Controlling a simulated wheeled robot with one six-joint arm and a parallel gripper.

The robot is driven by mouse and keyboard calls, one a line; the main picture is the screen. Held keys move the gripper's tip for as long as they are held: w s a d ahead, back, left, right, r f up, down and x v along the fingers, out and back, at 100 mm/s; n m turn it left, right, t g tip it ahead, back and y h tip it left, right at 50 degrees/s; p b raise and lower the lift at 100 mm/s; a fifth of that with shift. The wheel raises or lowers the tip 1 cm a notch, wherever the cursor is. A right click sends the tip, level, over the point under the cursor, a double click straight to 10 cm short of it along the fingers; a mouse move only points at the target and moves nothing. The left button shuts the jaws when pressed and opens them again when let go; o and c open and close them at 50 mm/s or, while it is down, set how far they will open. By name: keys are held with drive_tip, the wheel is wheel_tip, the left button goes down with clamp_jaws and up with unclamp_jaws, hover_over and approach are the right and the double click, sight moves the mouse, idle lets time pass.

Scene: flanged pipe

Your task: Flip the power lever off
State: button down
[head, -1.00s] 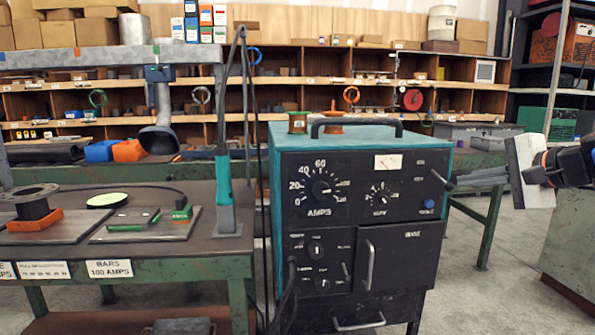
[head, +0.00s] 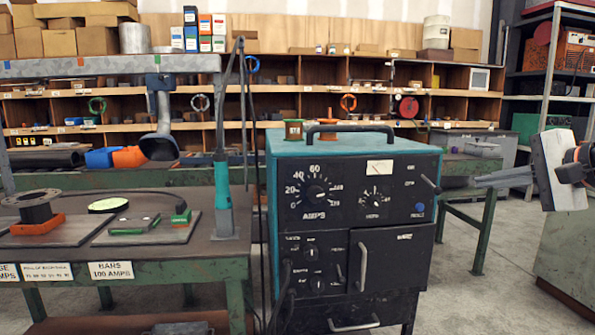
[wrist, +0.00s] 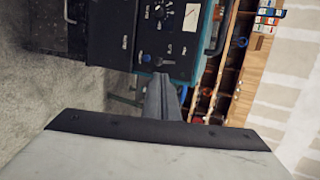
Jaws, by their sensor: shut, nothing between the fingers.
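The power lever (head: 430,184) is a short dark stick on the right part of the teal and black welding machine's front (head: 352,190). It slants down to the right, its outer end lower. My gripper (head: 477,182) is shut and empty, pointing left, a short gap to the right of the lever. In the wrist view the shut fingers (wrist: 170,76) point at the machine's panel, near the blue knob (wrist: 146,58).
A green bench (head: 455,165) stands behind the machine on the right. A workbench (head: 150,270) with metal parts and a post is on the left. Cables hang between it and the machine. The floor right of the machine is open.

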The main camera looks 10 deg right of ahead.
drive_tip(key=shift+v, duration=2.3)
drive_tip(key=shift+s+f, duration=0.1)
